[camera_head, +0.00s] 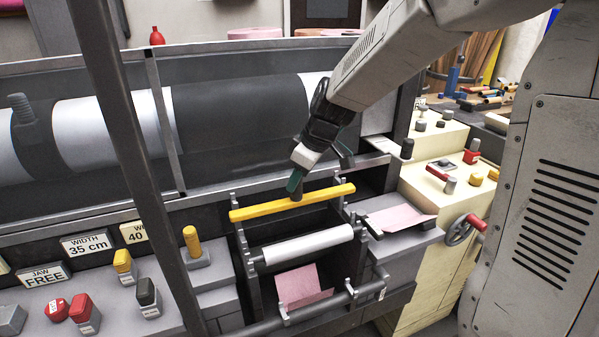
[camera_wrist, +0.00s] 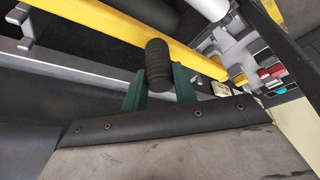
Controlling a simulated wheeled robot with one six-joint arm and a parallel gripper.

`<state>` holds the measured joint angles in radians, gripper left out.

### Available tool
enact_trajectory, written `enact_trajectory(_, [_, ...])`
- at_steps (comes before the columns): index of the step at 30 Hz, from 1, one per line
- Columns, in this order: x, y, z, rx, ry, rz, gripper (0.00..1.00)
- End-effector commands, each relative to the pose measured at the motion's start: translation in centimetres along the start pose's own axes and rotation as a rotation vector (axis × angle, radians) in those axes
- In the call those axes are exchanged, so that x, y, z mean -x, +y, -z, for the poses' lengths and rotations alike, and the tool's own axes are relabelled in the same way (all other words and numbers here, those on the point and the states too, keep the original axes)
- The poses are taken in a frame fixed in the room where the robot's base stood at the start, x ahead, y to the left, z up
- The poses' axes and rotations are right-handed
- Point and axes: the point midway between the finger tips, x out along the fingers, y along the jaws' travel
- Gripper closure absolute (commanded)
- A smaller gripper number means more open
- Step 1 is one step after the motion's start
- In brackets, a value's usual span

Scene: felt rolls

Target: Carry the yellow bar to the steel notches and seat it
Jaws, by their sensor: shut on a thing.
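The yellow bar (camera_head: 265,209) runs across the top of the dark frame in the head view, nearly level. It also crosses the wrist view (camera_wrist: 110,25) diagonally. My gripper (camera_head: 296,183) is above the bar's middle, its green fingers shut on the bar's dark ribbed knob (camera_wrist: 158,62). Steel notches stand on the frame's side rails, on the left (camera_head: 240,235) and on the right (camera_head: 345,215). The bar's ends reach over these rails near their back posts. I cannot tell whether the bar touches any notch or hangs just above them.
A white roller (camera_head: 308,245) lies across the frame in front of the bar, with pink felt (camera_head: 300,285) below it. A large dark and white roll (camera_head: 235,110) is behind. A dark upright post (camera_head: 135,150) stands left. A cream console with a handwheel (camera_head: 461,230) is right.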

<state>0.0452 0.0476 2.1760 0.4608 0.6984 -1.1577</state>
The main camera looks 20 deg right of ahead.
Motion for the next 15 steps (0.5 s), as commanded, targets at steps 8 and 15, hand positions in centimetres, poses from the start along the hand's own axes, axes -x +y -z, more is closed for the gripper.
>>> enact_trajectory(8, [-3.1, 0.1, -1.5, -0.003, -0.003, 0.001, 1.0])
enact_trajectory(15, [-5.1, 0.1, -2.3, -0.003, -0.001, 0.0, 1.0])
